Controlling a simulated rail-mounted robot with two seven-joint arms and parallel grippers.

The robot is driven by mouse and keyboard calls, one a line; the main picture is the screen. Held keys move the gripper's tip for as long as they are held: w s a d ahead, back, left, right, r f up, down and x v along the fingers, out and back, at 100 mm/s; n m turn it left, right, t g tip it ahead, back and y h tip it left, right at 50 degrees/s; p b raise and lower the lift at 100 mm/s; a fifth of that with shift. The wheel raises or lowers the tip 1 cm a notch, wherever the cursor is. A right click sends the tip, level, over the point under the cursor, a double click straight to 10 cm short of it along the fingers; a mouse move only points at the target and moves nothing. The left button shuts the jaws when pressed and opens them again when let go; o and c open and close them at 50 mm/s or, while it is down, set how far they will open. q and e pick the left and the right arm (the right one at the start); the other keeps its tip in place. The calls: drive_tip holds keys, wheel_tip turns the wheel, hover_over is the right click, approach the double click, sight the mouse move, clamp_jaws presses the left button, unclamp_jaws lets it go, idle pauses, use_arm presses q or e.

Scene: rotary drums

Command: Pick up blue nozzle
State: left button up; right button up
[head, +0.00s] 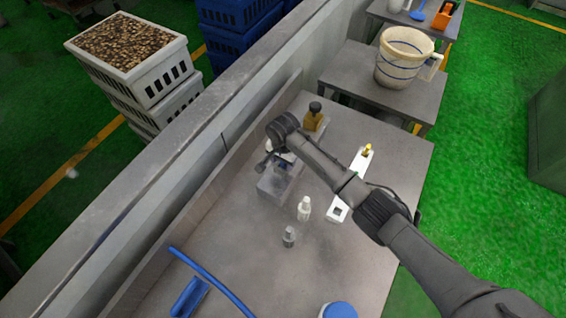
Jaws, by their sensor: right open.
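My right arm reaches in from the lower right. Its gripper (268,158) is open above a grey block (277,186) near the wall side of the table. The wrist hides much of what lies under it, and small whitish and dark bluish parts show by the fingers; I cannot tell what they are. A blue curved hose-like piece (212,281) and a short blue piece (190,298) lie at the table's lower left, well apart from the gripper. I cannot tell for sure which blue thing is the nozzle. My left gripper is not in view.
A white bottle (304,209) and a grey bottle (289,237) stand before the block. A brown bottle (314,118) stands behind the wrist. A white device (349,185) lies under the forearm. A blue-lidded container (339,311) is at the bottom. The table's centre left is clear.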

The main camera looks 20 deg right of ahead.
drive_tip(key=shift+c, duration=0.5)
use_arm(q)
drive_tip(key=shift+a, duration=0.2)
use_arm(e)
clamp_jaws()
drive_tip(key=shift+r, duration=0.1)
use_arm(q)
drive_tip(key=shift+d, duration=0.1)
use_arm(e)
drive_tip(key=shift+r, duration=0.75)
wheel_tip(320, 180, up, 2)
drive_tip(key=shift+r, duration=0.25)
use_arm(q)
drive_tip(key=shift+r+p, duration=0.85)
drive_tip(key=shift+p, duration=0.05)
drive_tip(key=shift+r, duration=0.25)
use_arm(e)
drive_tip(key=s+d+r, duration=0.7)
drive_tip(key=s+d, duration=0.1)
drive_tip(key=shift+s, duration=0.25)
use_arm(q)
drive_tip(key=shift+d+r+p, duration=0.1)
drive_tip(key=shift+p, duration=0.2)
